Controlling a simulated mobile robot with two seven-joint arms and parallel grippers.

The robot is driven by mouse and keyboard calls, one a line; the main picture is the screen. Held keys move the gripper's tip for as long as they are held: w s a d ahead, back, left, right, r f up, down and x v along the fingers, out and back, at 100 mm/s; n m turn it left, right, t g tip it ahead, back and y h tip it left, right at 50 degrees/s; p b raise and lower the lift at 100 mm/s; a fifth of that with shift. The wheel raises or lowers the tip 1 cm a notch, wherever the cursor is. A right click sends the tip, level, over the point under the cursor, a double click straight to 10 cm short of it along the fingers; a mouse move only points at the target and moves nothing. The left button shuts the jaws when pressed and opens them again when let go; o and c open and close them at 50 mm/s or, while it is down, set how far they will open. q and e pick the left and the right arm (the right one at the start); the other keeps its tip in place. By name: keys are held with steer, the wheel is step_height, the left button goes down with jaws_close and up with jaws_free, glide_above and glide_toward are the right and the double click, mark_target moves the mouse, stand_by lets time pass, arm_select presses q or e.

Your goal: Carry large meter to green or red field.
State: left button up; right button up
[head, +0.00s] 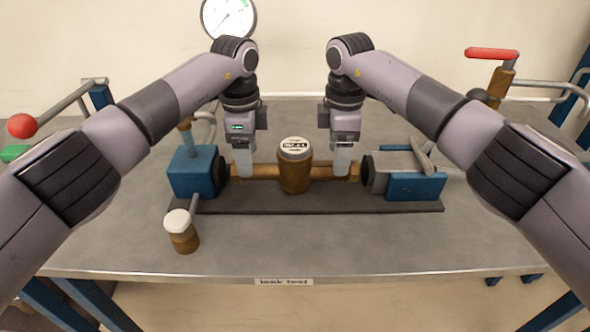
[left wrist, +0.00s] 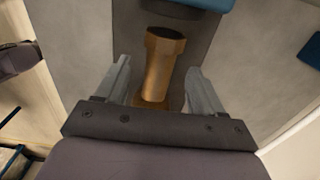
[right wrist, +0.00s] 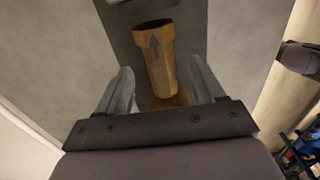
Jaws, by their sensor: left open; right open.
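The large meter (head: 294,172) is a brown brass body with a white-faced round top and a pipe stub on each side. It sits on the dark bench fixture between two clamp ends. My left gripper (head: 244,165) is open around the left pipe stub, which shows between its fingers in the left wrist view (left wrist: 162,68). My right gripper (head: 342,163) is open around the right pipe stub, which shows with an arrow mark in the right wrist view (right wrist: 157,60). Neither gripper is closed on the stubs. No green or red field is clearly visible on the table.
A blue clamp block (head: 192,172) stands left of the meter and a blue clamp with a lever (head: 415,184) stands right. A red-ball lever (head: 22,125) and a red handle (head: 492,53) flank the bench. A pressure gauge (head: 229,18) hangs behind.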

arm_select(q)
steer(key=shift+f, duration=2.75)
arm_select(e)
steer(key=shift+f, duration=2.75)
arm_select(q)
steer(key=shift+c, duration=0.3)
arm_select(e)
steer(key=shift+c, duration=0.3)
arm_select(q)
jaws_close()
arm_select(e)
jaws_close()
arm_select(q)
steer(key=shift+r, duration=0.15)
arm_select(e)
steer(key=shift+r, duration=0.15)
